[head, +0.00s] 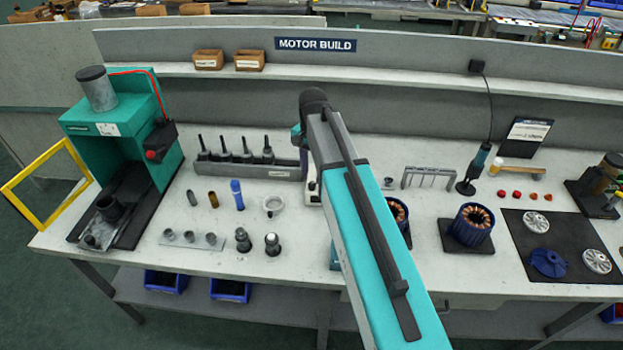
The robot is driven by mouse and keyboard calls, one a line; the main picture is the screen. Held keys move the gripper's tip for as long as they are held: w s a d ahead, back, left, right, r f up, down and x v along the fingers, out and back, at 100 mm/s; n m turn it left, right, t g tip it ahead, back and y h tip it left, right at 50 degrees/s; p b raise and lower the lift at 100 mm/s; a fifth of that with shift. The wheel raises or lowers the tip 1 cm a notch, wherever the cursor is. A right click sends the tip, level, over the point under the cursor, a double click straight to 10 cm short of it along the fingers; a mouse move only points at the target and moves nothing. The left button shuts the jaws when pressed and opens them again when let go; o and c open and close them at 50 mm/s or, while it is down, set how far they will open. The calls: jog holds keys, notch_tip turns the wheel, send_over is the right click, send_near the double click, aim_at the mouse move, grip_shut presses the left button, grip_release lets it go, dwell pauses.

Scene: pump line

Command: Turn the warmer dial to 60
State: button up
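I cannot make out the warmer or its dial for sure. A pale device (313,190) with a dark front shows only in part at the left edge of my arm, on the bench's middle; the arm covers the rest, and I cannot tell whether it is the warmer. My teal and grey arm reaches from the bottom right up over the middle of the bench. My gripper is hidden behind the arm, so its state does not show.
A green press (95,130) with a yellow guard frame stands at the left. Dark tools stand in a grey rack (275,172). Small parts stand in front. Copper-wound stators (472,224) and a black mat (520,272) with discs lie right. Bare bench shows between them.

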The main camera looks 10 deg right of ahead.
aim_at(312, 184)
jog(key=shift+f+p, duration=0.5)
jog(key=shift+f, duration=1.6)
jog(key=shift+c, duration=0.5)
grip_shut()
